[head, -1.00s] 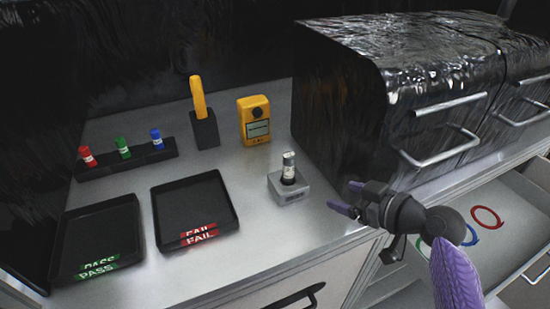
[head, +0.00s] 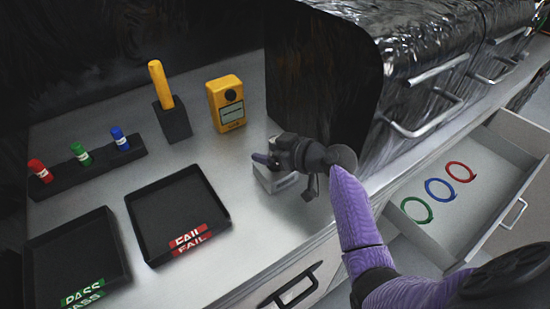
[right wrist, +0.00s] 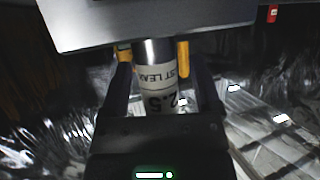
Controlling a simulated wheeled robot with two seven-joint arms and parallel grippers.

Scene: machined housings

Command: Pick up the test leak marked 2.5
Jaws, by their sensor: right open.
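The test leak (right wrist: 155,78), a metal cylinder with a white label reading "ST LEAK" and "2.5", stands between my right gripper's fingers in the right wrist view. The fingers are open on either side of it; whether either touches it I cannot tell. In the head view my right gripper (head: 265,160) is over the small grey stand (head: 277,183) and hides the test leak. A grey block (right wrist: 150,15), apparently the stand, fills the top of the right wrist view. My left gripper is not in view.
A yellow handheld meter (head: 226,103) and a black holder (head: 173,121) with a yellow tool stand behind. A rack (head: 62,176) holds red, green and blue vials. Black FAIL (head: 160,255) and PASS (head: 40,295) trays lie left.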

